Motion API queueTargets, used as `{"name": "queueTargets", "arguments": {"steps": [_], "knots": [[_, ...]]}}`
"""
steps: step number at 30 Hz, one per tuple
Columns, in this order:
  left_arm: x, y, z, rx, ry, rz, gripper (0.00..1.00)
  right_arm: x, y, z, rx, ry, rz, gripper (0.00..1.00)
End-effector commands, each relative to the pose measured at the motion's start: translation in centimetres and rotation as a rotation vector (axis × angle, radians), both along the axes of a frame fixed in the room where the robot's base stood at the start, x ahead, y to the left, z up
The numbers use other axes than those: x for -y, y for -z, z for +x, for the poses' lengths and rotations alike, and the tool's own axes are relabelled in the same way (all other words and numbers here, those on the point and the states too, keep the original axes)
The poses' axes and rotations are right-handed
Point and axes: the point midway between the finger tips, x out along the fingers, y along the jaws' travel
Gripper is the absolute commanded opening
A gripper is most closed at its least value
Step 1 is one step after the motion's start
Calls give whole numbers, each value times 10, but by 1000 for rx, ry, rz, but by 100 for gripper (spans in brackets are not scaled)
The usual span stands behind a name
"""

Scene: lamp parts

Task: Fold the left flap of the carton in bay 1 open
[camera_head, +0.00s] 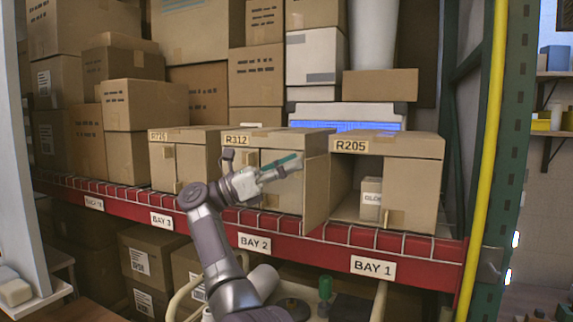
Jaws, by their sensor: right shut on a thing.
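The carton R205 (385,146) stands on the shelf above the BAY 1 label. Its left flap (316,194) stands swung outward from the left side of the front. The opening behind it shows a small box (371,198) with partly readable print. The right flap (413,195) covers the right part of the front. My right gripper (299,164) reaches up from below, in front of carton R312, with its fingertips at the upper outer edge of the left flap. It is shut on that flap; the exact contact is small in view. My left gripper is not in view.
Carton R312 (285,140) stands behind my right gripper in bay 2, close to the left flap. Carton R726 (182,134) stands farther left. A red shelf beam (310,253) with a wire edge runs below. A yellow post (484,150) stands at the right.

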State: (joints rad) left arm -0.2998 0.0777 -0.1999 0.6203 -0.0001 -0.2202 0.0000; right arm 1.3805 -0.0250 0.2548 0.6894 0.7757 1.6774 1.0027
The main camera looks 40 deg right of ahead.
Motion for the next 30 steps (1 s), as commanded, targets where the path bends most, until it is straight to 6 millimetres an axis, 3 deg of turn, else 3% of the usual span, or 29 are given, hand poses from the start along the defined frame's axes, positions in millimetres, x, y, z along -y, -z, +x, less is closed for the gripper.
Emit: {"name": "queueTargets", "arguments": {"steps": [8, 19, 30], "knots": [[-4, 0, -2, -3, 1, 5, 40, 4, -8, 0, -2, -2, 3, 30], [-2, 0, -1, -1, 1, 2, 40, -4, -79, -1, 2, 0, -3, 30], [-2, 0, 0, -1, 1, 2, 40, -7, -103, -1, 0, 0, -5, 30]]}}
